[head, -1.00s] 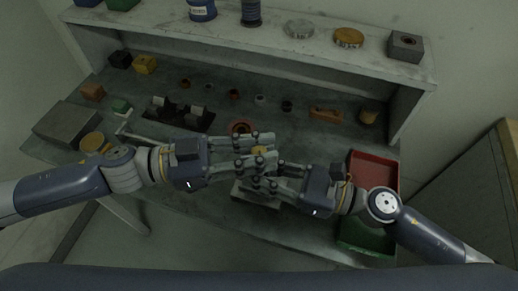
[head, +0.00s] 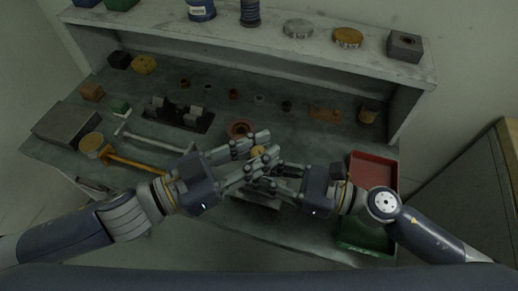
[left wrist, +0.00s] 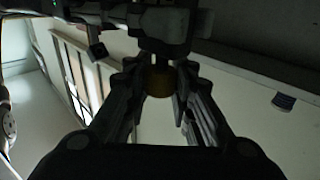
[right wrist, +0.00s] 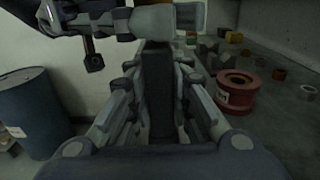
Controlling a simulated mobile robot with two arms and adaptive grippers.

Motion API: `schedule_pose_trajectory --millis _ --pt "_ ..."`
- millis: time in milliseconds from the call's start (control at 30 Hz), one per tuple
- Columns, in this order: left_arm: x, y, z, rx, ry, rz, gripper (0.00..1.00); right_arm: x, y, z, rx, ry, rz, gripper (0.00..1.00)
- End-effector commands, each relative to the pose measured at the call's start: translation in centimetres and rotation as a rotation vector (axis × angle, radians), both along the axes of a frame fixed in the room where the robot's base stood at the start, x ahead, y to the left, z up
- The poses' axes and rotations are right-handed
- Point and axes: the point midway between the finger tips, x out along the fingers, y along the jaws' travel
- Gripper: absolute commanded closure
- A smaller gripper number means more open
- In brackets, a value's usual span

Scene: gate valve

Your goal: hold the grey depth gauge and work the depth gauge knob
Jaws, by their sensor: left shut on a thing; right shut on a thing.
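The depth gauge knob (head: 257,152) is a small brass-yellow piece, partly hidden between the fingers in the head view. It also shows in the left wrist view (left wrist: 160,84), between the fingers of my left gripper (head: 270,145), which is shut on it. The grey depth gauge (right wrist: 157,88) is a dark upright bar in the right wrist view. My right gripper (head: 262,172) is shut on it, just below and beside the left fingers. Most of the gauge is hidden by the fingers in the head view.
A red ring-shaped part (head: 240,128) stands just behind the grippers. A grey block (head: 256,198) lies below them near the table's front edge. A red bin (head: 373,172) and a green bin (head: 364,235) are at the right. An orange-handled tool (head: 140,164) lies at the left.

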Motion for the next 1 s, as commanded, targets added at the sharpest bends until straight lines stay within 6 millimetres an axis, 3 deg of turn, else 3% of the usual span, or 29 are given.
schedule_pose_trajectory --millis 967,1000 --pt "-0.41 -0.25 0.36 -0.011 0.0 -0.013 1.0 0.14 -0.03 -0.07 0.0 0.002 -0.004 1.0" --pt "-0.41 -0.25 0.36 -0.012 -0.001 -0.013 0.72 0.14 -0.03 -0.07 0.0 0.002 -0.004 1.0"
